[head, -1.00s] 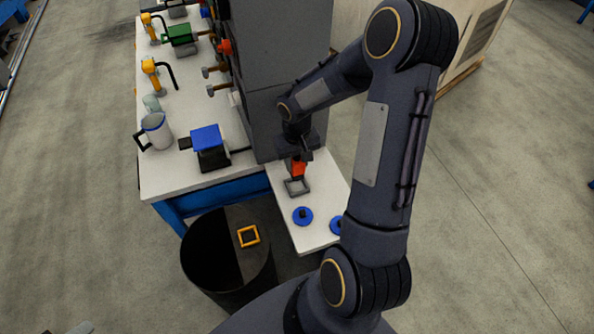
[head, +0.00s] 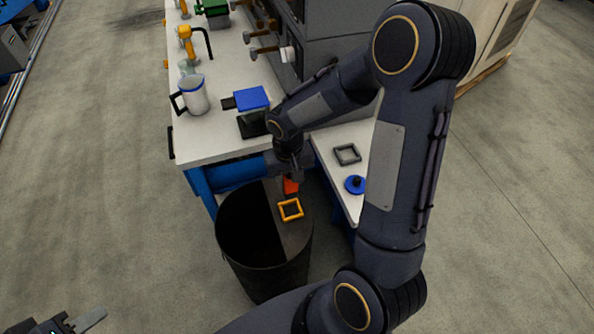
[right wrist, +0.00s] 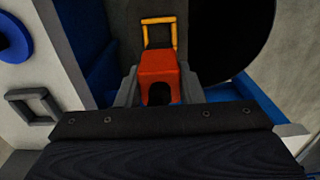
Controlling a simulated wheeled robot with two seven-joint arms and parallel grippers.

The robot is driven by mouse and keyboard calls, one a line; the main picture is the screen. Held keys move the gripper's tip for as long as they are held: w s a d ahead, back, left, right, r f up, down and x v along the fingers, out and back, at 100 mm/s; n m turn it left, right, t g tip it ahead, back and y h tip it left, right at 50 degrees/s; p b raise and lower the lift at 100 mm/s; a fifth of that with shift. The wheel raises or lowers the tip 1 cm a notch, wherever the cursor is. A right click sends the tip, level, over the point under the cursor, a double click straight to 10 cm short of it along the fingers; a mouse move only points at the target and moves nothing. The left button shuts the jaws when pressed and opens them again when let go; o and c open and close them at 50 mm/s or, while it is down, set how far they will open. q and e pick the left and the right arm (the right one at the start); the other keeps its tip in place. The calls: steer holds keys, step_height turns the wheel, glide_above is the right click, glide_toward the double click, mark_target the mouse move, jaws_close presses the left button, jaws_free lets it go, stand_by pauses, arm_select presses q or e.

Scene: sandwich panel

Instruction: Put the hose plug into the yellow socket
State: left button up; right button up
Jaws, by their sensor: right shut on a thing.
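The red hose plug (head: 290,186) is held in my right gripper (head: 291,178), above the dark drum top. In the right wrist view the plug (right wrist: 158,68) sits between the two grey fingers of the gripper (right wrist: 158,90). The yellow socket (head: 291,210), a square frame, lies on the covered half of the drum top, just in front of the plug in the head view. In the right wrist view the socket (right wrist: 144,36) shows just beyond the plug, partly hidden by it. The plug appears outside the socket. My left gripper (head: 75,324) is partly in view at the bottom left; its opening is unclear.
The black drum (head: 265,270) has an open dark half on the left. A white shelf (head: 345,190) on the right bears a grey square frame (head: 347,154) and a blue disc (head: 355,185). The white bench (head: 215,130) behind holds a jug (head: 194,96) and a blue-topped device (head: 252,100).

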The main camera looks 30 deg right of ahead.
mark_target(290, 194)
steer(key=shift+f+b, duration=2.8)
steer(key=shift+f, duration=1.1)
steer(key=shift+f+b, duration=0.65)
steer(key=shift+f, duration=0.05)
steer(key=shift+f+b, duration=0.35)
steer(key=shift+b, duration=0.1)
steer(key=o, duration=1.1)
